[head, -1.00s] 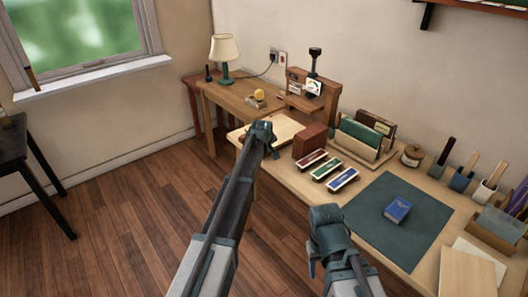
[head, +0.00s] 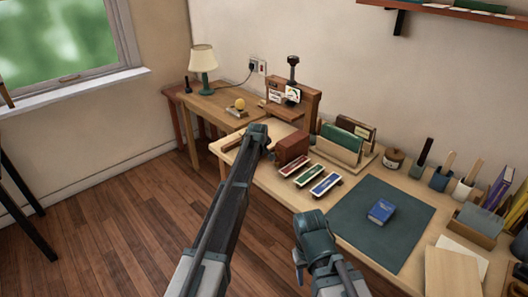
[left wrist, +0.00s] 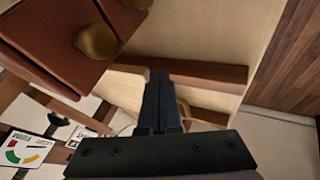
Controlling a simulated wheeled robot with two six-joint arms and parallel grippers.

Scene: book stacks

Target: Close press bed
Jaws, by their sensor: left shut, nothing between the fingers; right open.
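The press (head: 293,98) stands at the back of the bench, a brown wooden frame with a dark upright handle and a coloured dial card, which also shows in the left wrist view (left wrist: 24,150). A pale board (head: 278,130), apparently the press bed, lies in front of it. My left gripper (head: 257,130) is over this board in the head view and hides part of it. In the left wrist view its fingers (left wrist: 160,100) are together and empty, over pale wood with brown rails; contact cannot be told. My right gripper (head: 310,225) is open and empty at the bench's front edge.
A red-brown box (head: 291,147) stands right of my left gripper; its brass knobs (left wrist: 98,40) show in the left wrist view. Several coloured trays (head: 309,174), a dark mat (head: 385,240) and a blue book (head: 382,210) lie further right.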

